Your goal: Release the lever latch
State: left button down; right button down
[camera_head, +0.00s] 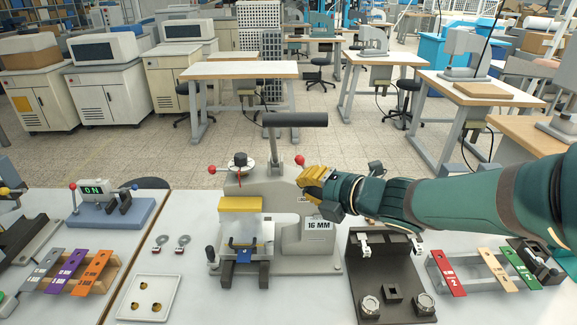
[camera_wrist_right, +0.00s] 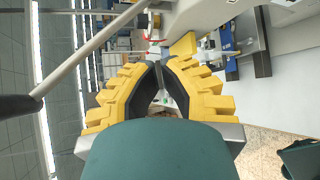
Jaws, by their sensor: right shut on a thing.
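The grey stamping press (camera_head: 275,195) stands on the table in the middle of the head view. A red-knobbed lever (camera_head: 299,160) sticks up at its right side, which I take to be the lever latch. My right gripper (camera_head: 304,177) comes in from the right, its yellow fingers just below the red knob. In the right wrist view its fingertips (camera_wrist_right: 163,62) close together around a thin grey part between them; the fingers hide most of the lever. My left gripper is not in view.
The press's long black handle (camera_head: 295,119) rises above the fingers. A yellow block (camera_head: 240,203) and a 16 MM label (camera_head: 319,224) are on the press. A dark fixture (camera_head: 392,260) stands right of it, and a white tray (camera_head: 148,297) lies at front left.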

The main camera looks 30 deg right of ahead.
aim_at(304, 166)
jog(key=b+x, duration=0.4)
jog(key=x, duration=0.6)
jog(key=d+p, duration=0.1)
jog(key=d, duration=0.1)
jog(key=d+r+p, duration=0.1)
jog(key=shift+d+r, duration=0.2)
jog(key=shift+d, duration=0.15)
jog(key=shift+s+d+r+m+t+y+b, duration=0.35)
jog(key=shift+d+r+m+t+y+b, duration=0.1)
jog(key=shift+m+t+y+b, duration=0.25)
dwell(0.3)
jog(key=shift+s+d+r+b, duration=0.15)
jog(key=shift+s+d+b, duration=0.2)
jog(key=shift+d, duration=0.35)
jog(key=shift+s+d+r+b, duration=0.2)
jog(key=shift+s+d, duration=0.25)
jog(key=shift+d, duration=0.2)
jog(key=shift+s+d+r+b, duration=0.1)
jog(key=shift+s+d+b, duration=0.25)
jog(key=shift+d, duration=0.35)
